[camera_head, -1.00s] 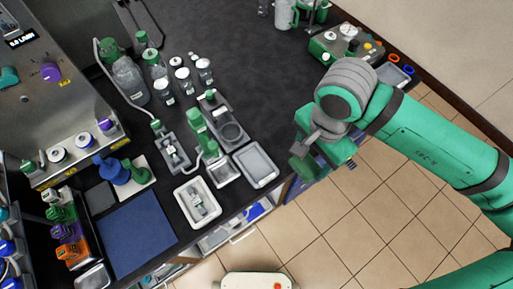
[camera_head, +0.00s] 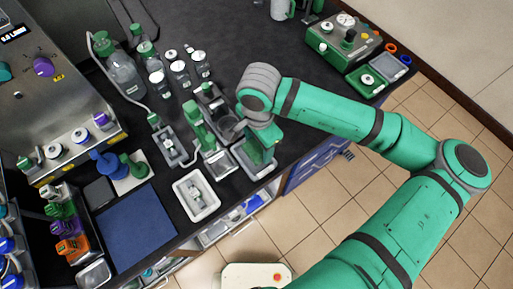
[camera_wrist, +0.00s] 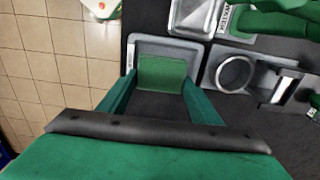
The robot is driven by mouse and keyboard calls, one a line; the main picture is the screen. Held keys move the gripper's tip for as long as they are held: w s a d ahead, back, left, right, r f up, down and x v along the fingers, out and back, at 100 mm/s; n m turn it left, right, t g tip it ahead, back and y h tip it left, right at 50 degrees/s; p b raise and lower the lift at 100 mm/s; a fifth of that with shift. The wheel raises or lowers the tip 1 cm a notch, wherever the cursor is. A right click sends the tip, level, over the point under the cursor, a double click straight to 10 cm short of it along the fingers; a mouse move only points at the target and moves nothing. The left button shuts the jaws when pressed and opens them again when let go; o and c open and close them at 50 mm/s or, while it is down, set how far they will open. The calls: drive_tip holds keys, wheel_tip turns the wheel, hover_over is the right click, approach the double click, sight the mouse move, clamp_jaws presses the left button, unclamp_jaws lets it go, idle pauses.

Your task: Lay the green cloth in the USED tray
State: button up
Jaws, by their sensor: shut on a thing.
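My gripper (camera_head: 262,150) is low over a grey rectangular tray (camera_head: 248,171) near the bench's front edge. In the wrist view my gripper (camera_wrist: 158,90) has a finger on each side of a green cloth (camera_wrist: 162,70) and is shut on it. The cloth looks like a flat rectangle and lies over the inside of the grey tray (camera_wrist: 165,41). I cannot tell whether it touches the tray floor. I can read no USED label on this tray. In the head view my wrist covers part of the tray, and cloth and fingers are hard to tell apart.
A smaller metal tray (camera_head: 219,164) and a holder with a round ring (camera_wrist: 235,73) stand close beside the grey tray. A white tray (camera_head: 196,196) and blue mat (camera_head: 137,232) lie to the left. Bottles (camera_head: 180,75) stand behind; a green device (camera_head: 342,42) is at the right.

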sight(256, 147)
drive_tip(key=f, duration=0.3)
drive_tip(key=shift+w+a+f, duration=0.1)
drive_tip(key=shift+a, duration=0.2)
drive_tip(key=shift+f, duration=0.25)
drive_tip(key=shift+w, duration=0.1)
drive_tip(key=o, duration=0.8)
drive_tip(key=shift+f, duration=0.15)
wheel_tip(256, 147, up, 12)
drive_tip(key=shift+r, duration=0.2)
